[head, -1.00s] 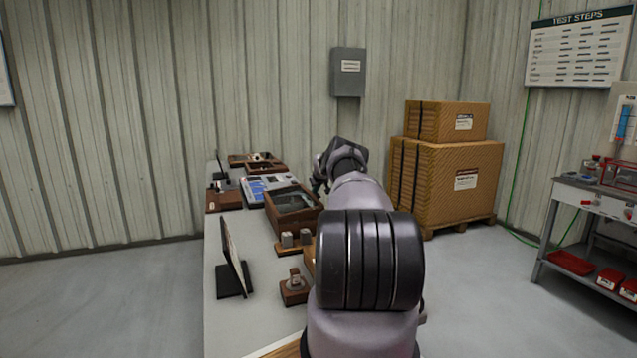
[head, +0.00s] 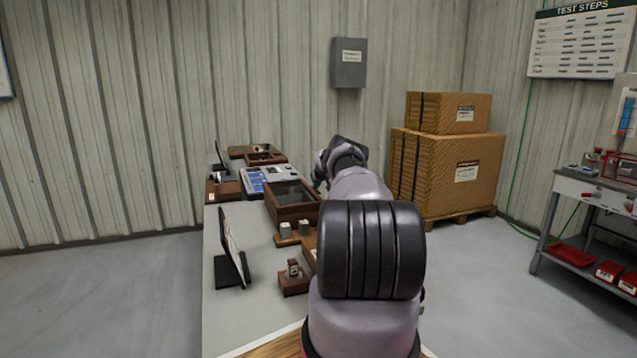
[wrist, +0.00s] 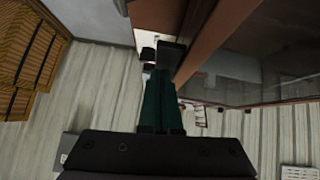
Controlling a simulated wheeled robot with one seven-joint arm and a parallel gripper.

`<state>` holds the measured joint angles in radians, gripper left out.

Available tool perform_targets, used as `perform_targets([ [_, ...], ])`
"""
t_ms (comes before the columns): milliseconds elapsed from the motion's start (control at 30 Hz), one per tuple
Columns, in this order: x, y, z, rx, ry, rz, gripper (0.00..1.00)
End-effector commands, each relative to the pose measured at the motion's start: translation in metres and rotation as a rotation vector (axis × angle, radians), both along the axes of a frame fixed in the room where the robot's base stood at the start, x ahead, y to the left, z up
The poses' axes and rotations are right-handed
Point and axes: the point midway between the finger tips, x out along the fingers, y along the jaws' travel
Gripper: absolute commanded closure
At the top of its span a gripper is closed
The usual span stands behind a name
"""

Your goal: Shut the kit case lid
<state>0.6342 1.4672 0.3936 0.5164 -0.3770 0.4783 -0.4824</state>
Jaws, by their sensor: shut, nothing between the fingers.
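The kit case looks to be the brown wooden box (head: 297,213) on the bench in the head view, with a dark, glassy-looking top area; I cannot tell from here how its lid stands. In the wrist view a brown wooden frame (wrist: 207,45) with a dark clear pane (wrist: 285,62) fills the upper right, close beside my fingers; it may be the lid. My gripper (wrist: 167,55) is shut and empty, its dark green fingers together. Whether the fingertips touch the frame is unclear. In the head view my arm hides the gripper, just right of the case.
A blue-and-white device (head: 272,178) and wooden trays (head: 262,158) lie behind the case. A small block stand (head: 290,238), another wooden holder (head: 294,281) and a tilted display (head: 231,255) stand nearer. Strapped crates (head: 445,180) and a cart (head: 590,200) stand right. Floor at left is clear.

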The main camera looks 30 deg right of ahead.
Motion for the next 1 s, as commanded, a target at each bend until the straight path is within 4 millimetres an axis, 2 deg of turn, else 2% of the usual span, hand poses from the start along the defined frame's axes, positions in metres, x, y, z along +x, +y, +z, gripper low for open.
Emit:
perform_targets([
  [67,0.0,0.003,0.004,0.002,0.006,0.002,1.0],
  [267,0.006,0.013,0.044,-0.002,-0.001,0.005,1.0],
  [467,-0.014,0.016,0.061,-0.001,0.0,0.004,1.0],
  [800,-0.051,0.024,0.1,-0.002,-0.002,0.003,1.0],
  [1000,-0.061,0.028,0.11,-0.001,-0.002,0.004,1.0],
])
